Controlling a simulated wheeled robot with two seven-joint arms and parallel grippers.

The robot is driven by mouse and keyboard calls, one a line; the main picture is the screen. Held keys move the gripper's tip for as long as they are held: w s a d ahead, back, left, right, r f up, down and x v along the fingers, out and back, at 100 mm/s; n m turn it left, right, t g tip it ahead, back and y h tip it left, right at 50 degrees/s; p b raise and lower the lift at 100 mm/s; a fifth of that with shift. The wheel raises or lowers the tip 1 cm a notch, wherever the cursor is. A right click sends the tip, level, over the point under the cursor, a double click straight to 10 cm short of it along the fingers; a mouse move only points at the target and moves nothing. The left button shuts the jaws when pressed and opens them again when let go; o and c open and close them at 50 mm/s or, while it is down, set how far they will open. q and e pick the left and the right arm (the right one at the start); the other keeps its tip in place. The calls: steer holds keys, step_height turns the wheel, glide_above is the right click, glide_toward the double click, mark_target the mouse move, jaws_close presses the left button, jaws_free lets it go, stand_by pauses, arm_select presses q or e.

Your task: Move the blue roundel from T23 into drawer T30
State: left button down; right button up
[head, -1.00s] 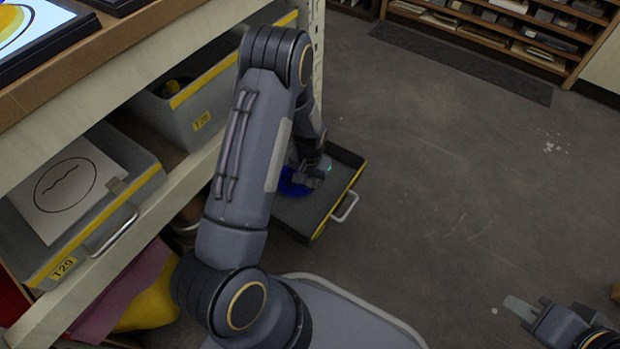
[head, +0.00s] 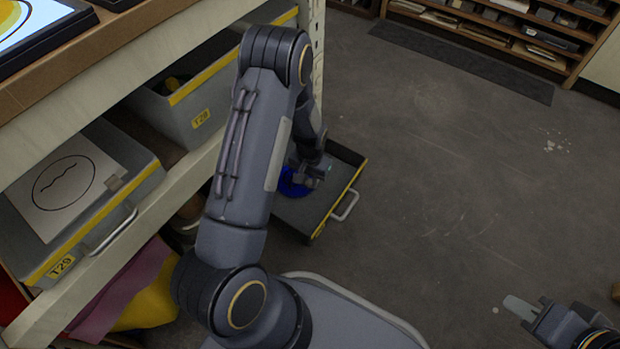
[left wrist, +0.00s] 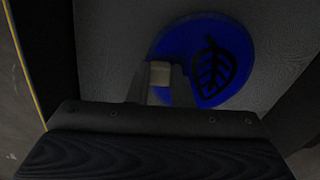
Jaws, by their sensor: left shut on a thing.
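The blue roundel (head: 290,184) is a round blue disc with a dark leaf drawn on it. It also shows in the left wrist view (left wrist: 238,62), over the grey floor of an open drawer. My left gripper (head: 308,178) reaches down into that drawer (head: 318,208) and is shut on the roundel near its edge. In the left wrist view the fingers (left wrist: 165,78) overlap the disc. I cannot tell whether the disc touches the drawer floor. The open drawer's label is not readable. My right gripper (head: 530,308) is at the lower right, and its jaw gap is unclear.
Drawer T29 (head: 62,266) holds a white sheet with a drawn circle. Bin T28 (head: 200,115) stands above it on the shelf rack (head: 170,190). Pink and yellow pieces (head: 150,300) lie below. The floor right of the open drawer is clear.

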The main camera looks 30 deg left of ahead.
arm_select(q)
steer(key=shift+f, duration=0.2)
stand_by(0.6)
steer(key=c, duration=1.2)
jaws_free()
step_height(320, 180, up, 7)
steer(key=p, duration=0.3)
steer(key=shift+r, duration=0.45)
